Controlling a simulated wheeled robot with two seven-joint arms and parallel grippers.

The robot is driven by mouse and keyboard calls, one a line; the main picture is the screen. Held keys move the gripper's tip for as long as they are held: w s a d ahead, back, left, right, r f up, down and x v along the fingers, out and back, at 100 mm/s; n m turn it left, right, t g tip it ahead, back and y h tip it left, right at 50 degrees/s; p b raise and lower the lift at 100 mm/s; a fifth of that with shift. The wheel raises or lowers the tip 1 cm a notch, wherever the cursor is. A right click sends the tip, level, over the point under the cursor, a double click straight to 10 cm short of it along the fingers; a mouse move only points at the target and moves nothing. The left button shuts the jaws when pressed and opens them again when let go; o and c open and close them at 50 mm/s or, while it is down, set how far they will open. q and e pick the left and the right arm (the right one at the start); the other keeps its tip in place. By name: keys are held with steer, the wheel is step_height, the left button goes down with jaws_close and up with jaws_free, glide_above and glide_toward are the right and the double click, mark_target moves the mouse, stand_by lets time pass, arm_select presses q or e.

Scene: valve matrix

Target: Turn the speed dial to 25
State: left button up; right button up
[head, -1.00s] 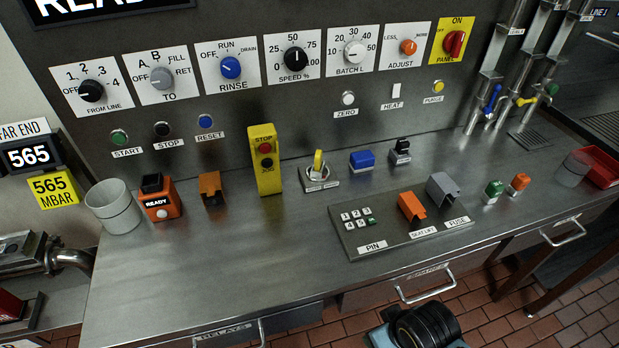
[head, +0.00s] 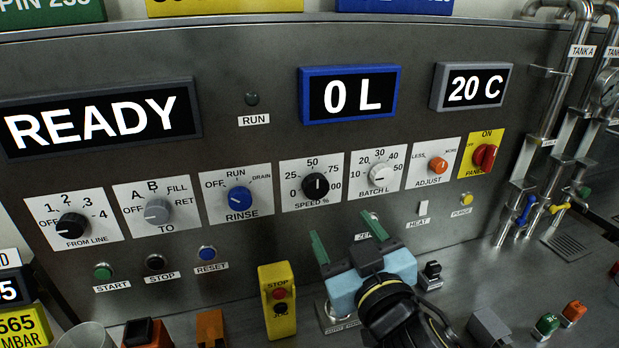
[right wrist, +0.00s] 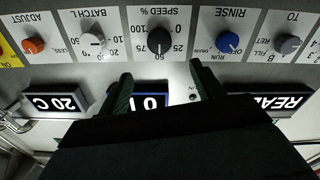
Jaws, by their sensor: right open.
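The speed dial (head: 315,186) is a black round knob on a white plate marked 0, 25, 50, 75, 100, on the upright panel. Its white pointer appears to aim at about 50. It also shows upside down in the right wrist view (right wrist: 159,40). My right gripper (head: 347,236) is open and empty, with its two green fingers pointing up at the panel, below and a little right of the dial, apart from it. In the right wrist view the fingers (right wrist: 160,78) stand either side of the dial's line. My left gripper is not in view.
The blue rinse knob (head: 239,199) is left of the speed dial and the white batch knob (head: 382,174) is right of it. A yellow stop box (head: 278,299) stands on the counter left of my right gripper. Displays read READY, 0 L and 20 C.

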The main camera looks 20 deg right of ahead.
glide_toward(317, 188)
steer(key=w, duration=0.2)
steer(key=w+p, duration=0.1)
steer(key=w, duration=0.2)
steer(key=shift+w+r, duration=0.1)
steer(key=shift+w, duration=0.05)
steer(key=w, duration=0.3)
steer(key=shift+w+a, duration=0.1)
steer(key=shift+w, duration=0.45)
steer(key=c, duration=1)
arm_select(q)
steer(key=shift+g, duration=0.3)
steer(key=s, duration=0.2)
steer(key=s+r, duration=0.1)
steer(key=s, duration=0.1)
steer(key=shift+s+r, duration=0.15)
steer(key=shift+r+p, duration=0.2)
steer(key=shift+p, duration=0.25)
